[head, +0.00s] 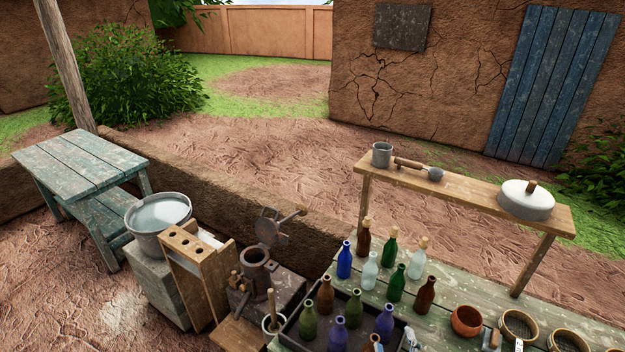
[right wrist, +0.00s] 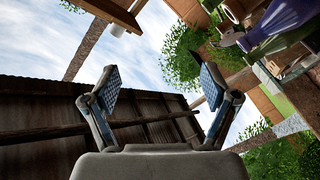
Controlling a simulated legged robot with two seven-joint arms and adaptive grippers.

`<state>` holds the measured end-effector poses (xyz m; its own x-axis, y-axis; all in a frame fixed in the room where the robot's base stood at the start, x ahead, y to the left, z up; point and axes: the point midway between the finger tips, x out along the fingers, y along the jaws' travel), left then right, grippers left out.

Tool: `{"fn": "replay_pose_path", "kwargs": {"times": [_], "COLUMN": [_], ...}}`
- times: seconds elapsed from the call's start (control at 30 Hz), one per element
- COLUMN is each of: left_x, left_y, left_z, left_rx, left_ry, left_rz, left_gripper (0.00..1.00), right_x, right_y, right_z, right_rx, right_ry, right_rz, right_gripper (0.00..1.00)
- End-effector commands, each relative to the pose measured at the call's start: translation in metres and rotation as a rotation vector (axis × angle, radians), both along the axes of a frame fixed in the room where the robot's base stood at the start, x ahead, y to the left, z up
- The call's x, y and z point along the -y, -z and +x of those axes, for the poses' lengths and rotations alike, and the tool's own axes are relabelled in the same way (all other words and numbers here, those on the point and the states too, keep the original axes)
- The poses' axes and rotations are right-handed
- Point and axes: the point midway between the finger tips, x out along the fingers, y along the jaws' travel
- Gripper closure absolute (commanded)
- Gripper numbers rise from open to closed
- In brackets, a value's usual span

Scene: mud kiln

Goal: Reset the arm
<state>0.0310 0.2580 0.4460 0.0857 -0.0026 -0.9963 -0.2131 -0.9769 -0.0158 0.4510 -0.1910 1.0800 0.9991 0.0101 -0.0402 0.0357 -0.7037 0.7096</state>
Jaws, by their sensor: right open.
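My right gripper (right wrist: 153,62) shows in the right wrist view with its two fingers spread wide apart. Nothing is between the blue-padded fingertips. Behind it are sky and a dark plank wall or roof. A purple-blue bottle (right wrist: 278,22) shows at the upper right of that view, apart from the fingers. In the head view, small grey-blue parts at the bottom edge by the bottle tray (head: 293,328) may be this gripper, but too little shows to be sure. My left gripper is in neither view.
Several coloured bottles stand on the green plank table (head: 450,305) and in the tray. A water basin (head: 158,215) and metal press (head: 257,268) stand left. Open dirt lies beyond.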

Motion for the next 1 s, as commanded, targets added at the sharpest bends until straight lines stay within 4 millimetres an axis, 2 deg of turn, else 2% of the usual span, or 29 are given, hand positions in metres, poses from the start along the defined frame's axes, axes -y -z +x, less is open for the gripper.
{"fn": "replay_pose_path", "kwargs": {"times": [0.03,0.1,0.2,0.3,0.4,0.57,0.6,0.7,0.87,0.97,1.0], "left_x": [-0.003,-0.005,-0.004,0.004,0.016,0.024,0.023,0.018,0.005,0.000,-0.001], "left_y": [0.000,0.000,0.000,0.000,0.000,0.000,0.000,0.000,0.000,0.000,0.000], "left_z": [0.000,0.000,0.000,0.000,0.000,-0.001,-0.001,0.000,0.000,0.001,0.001], "left_rx": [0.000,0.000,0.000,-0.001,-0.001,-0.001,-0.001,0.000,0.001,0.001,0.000], "left_ry": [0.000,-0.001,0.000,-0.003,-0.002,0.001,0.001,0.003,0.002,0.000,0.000], "left_rz": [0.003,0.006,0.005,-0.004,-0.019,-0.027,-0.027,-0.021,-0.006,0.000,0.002], "left_gripper": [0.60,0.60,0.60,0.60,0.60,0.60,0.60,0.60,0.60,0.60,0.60], "right_x": [0.013,0.027,0.034,0.032,0.024,0.010,0.008,0.006,0.009,0.011,0.012], "right_y": [0.036,0.081,0.128,0.161,0.183,0.205,0.215,0.253,0.316,0.363,0.385], "right_z": [-0.016,-0.043,-0.083,-0.123,-0.162,-0.222,-0.226,-0.216,-0.211,-0.214,-0.217], "right_rx": [-0.151,-0.351,-0.584,-0.775,-0.939,-1.179,-1.209,-1.216,-1.240,-1.259,-1.267], "right_ry": [0.067,0.149,0.233,0.293,0.340,0.402,0.410,0.411,0.415,0.418,0.419], "right_rz": [0.089,0.199,0.312,0.390,0.449,0.520,0.525,0.516,0.510,0.505,0.503], "right_gripper": [0.14,0.14,0.14,0.14,0.14,0.14,0.14,0.14,0.14,0.14,0.14]}}
